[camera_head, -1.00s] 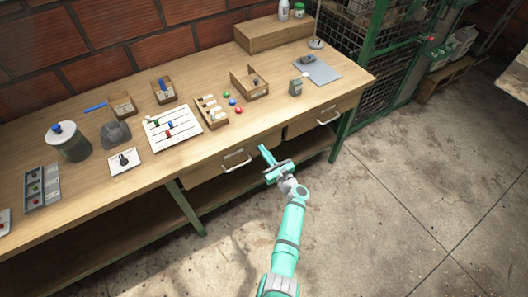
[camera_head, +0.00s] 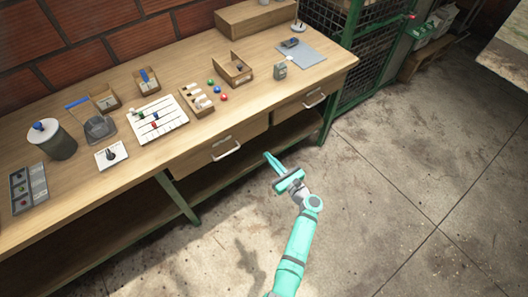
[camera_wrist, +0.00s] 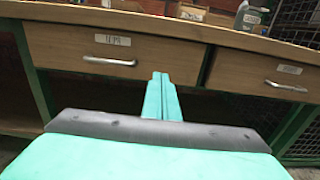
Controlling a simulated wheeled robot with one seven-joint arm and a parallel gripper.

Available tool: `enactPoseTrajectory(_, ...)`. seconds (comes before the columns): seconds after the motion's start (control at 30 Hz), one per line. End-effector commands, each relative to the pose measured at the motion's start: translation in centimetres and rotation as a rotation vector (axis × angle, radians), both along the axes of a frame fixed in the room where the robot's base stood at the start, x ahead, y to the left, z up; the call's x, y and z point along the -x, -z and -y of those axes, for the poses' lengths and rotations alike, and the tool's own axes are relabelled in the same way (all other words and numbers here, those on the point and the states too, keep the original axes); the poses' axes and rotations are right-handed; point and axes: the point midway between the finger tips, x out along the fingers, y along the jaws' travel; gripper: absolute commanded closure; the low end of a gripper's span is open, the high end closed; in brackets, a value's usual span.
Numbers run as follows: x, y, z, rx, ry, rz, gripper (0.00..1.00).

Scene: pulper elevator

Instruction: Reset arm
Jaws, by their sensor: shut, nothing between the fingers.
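My gripper (camera_head: 269,158) is teal, with its two fingers together and nothing between them. In the head view it hangs in free air in front of the wooden workbench (camera_head: 120,205), below the level of the bench top and apart from it. The wrist view shows the closed fingers (camera_wrist: 162,95) pointing at the bench front, between two drawers. The left drawer (camera_wrist: 112,55) has a label and a metal handle. The right drawer (camera_wrist: 268,76) also has a label and handle. Both drawers look closed.
On the bench top are a grey canister (camera_head: 55,142), a white slider board (camera_head: 158,119), wooden boxes (camera_head: 232,69), small coloured balls (camera_head: 217,89) and a grey mat (camera_head: 301,55). A green mesh cage (camera_head: 352,75) stands at the right. The concrete floor (camera_head: 390,190) is clear.

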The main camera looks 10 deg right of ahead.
Motion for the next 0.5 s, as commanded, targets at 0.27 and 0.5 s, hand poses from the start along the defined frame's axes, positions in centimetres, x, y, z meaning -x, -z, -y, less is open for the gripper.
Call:
enactPoseTrajectory(0.27,0.5,0.0,0.1,0.000,-0.002,0.000,1.00)
enactPoseTrajectory(0.5,2.5,2.5,-1.1,0.101,0.005,-0.030,1.00)
